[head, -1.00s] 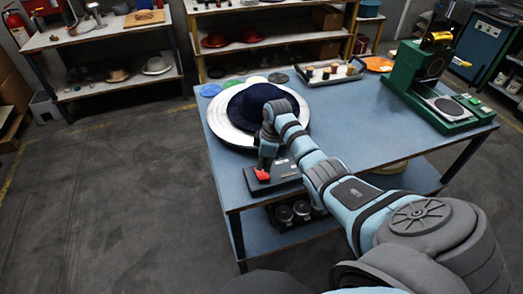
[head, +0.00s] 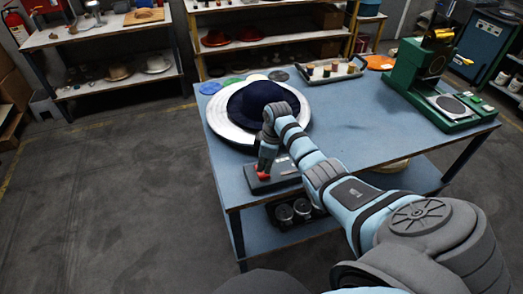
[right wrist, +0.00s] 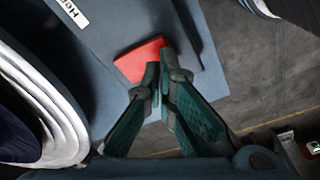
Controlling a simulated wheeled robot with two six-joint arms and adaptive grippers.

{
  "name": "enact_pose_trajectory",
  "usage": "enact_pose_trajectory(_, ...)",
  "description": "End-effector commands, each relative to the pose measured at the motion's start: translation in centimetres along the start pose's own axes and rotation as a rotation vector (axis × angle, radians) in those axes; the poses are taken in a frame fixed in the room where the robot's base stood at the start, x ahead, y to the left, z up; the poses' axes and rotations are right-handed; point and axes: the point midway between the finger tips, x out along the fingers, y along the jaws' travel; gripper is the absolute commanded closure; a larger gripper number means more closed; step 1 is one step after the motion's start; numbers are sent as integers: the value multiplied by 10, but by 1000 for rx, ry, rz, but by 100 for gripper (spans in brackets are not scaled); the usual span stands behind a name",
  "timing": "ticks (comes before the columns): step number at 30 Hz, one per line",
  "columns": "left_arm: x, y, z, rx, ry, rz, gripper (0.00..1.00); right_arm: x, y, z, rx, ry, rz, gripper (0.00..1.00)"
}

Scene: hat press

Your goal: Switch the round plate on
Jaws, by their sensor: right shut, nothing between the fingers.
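The round plate (head: 222,130) is white and lies at the table's near left, with a dark blue hat (head: 263,103) on it. Its rim also shows at the left of the right wrist view (right wrist: 62,118). A flat dark grey box (head: 285,178) with a red switch (right wrist: 138,62) sits in front of the plate, near the table edge. My right gripper (right wrist: 160,62) is shut and empty, pointing down with its fingertips at the red switch and partly covering it. I cannot tell whether they touch. My left gripper is not in view.
A green press (head: 432,85) stands at the table's right. A tray of spools (head: 331,72) and several coloured discs (head: 232,82) lie along the back. The table's middle (head: 350,115) is clear. Shelves with hats stand behind.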

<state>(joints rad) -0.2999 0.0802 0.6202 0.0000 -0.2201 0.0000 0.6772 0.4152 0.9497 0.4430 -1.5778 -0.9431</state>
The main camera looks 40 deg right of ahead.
Motion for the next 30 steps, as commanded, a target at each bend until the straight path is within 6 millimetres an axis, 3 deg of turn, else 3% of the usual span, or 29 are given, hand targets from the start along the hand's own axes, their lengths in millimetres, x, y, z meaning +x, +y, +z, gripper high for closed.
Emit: enact_pose_trajectory(30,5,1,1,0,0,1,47,8,0,1,0,0,0,100)
